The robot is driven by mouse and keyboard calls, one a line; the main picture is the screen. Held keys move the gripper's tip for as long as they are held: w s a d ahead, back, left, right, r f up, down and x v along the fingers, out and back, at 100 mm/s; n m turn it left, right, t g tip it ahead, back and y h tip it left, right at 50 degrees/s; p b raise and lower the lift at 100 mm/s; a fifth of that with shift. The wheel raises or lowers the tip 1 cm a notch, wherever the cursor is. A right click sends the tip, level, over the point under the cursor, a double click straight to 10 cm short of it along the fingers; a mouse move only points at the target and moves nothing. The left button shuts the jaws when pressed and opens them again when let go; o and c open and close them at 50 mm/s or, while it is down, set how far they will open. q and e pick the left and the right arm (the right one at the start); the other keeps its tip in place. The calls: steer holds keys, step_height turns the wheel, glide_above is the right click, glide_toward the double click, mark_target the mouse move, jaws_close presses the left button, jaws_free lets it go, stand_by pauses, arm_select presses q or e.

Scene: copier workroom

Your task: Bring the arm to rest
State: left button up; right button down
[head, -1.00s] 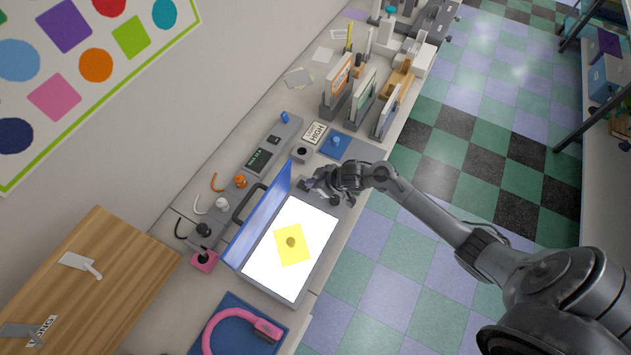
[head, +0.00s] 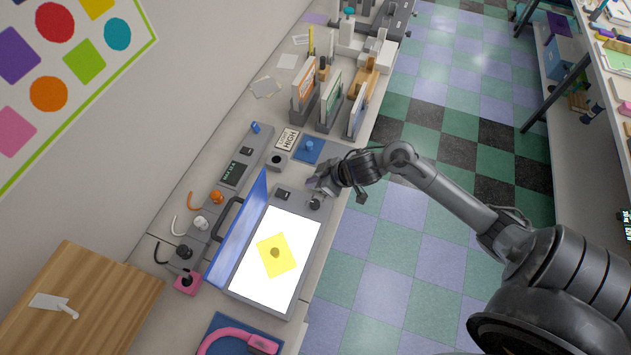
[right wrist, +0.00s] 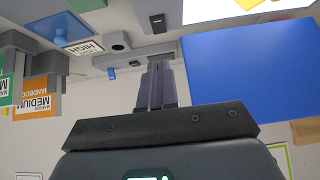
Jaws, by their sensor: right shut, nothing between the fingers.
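My right arm reaches in from the lower right of the head view. Its right gripper (head: 316,186) hangs at the far right corner of the copier, near a dark knob (head: 315,203). In the right wrist view the fingers of the right gripper (right wrist: 156,82) are together and hold nothing. The copier's blue lid (head: 240,232) stands open, and it fills the right of the wrist view (right wrist: 250,65). A yellow sheet (head: 277,256) with a brownish round spot lies on the bright white glass (head: 262,285). My left gripper is not in view.
A blue pad (head: 309,151), a "HIGH" sign (head: 286,140) and upright binders (head: 330,100) stand beyond the gripper. A control strip (head: 233,174) runs along the left. A pink loop (head: 235,338) lies at the front. Open floor (head: 400,250) lies right of the counter.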

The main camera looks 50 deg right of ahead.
steer(key=shift+s+r, duration=0.15)
steer(key=shift+s, duration=0.05)
stand_by(0.4)
steer(key=s+a+f+m+y, duration=0.15)
steer(key=s+a+f, duration=0.35)
steer(key=s+a, duration=0.55)
steer(key=s+r+g+h, duration=0.4)
steer(key=s+r, duration=0.1)
steer(key=s, duration=0.2)
steer(key=shift+s+a+r+m, duration=0.3)
steer(key=shift+a+r+m, duration=0.05)
steer(key=shift+m, duration=0.1)
